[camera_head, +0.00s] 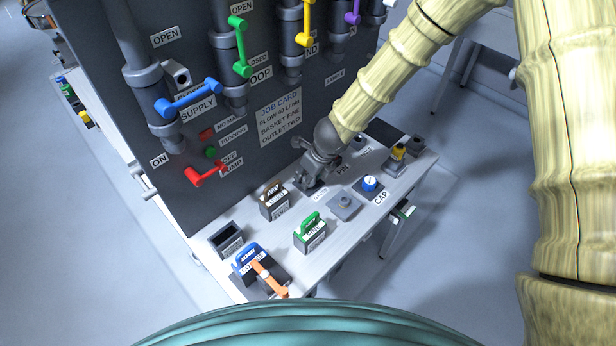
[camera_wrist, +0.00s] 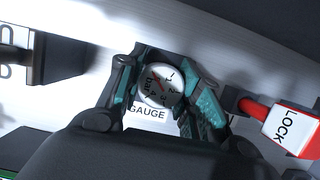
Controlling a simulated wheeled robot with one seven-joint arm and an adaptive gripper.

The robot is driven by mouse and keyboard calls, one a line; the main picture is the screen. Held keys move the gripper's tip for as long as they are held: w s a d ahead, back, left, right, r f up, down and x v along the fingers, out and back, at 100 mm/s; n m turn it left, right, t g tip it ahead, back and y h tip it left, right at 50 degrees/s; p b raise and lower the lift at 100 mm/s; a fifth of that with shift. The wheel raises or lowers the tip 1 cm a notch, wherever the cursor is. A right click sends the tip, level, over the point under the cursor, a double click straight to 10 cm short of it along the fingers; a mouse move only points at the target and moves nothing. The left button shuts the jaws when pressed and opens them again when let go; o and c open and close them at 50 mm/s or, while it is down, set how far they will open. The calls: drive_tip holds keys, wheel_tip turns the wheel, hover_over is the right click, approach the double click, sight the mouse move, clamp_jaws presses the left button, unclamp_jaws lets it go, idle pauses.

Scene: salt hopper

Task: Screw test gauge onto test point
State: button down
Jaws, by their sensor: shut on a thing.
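The test gauge (camera_wrist: 160,86) shows in the wrist view as a round white dial with numbers and a red needle. My gripper (camera_wrist: 166,88) is shut on it, one teal-padded finger on each side. The gauge is beside the GAUGE label (camera_wrist: 147,113) on the bench. In the head view my gripper (camera_head: 310,183) is low over the bench close to the panel, and the gauge is hidden by it. A small grey fitting (camera_head: 298,143) sticks out of the panel just above my gripper; I cannot tell whether it is the test point.
The dark panel (camera_head: 240,130) with pipes and coloured valve handles rises behind the bench (camera_head: 285,245). Handled blocks, green (camera_head: 310,228) and blue (camera_head: 248,257), stand at the left. A blue cap (camera_head: 370,183) sits to the right. A red LOCK tag (camera_wrist: 287,128) is near my gripper.

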drive_tip(key=shift+r, duration=0.2)
drive_tip(key=shift+r+p, duration=2.1)
drive_tip(key=shift+p, duration=0.2)
drive_tip(key=shift+r, duration=0.1)
drive_tip(key=shift+w, duration=0.1)
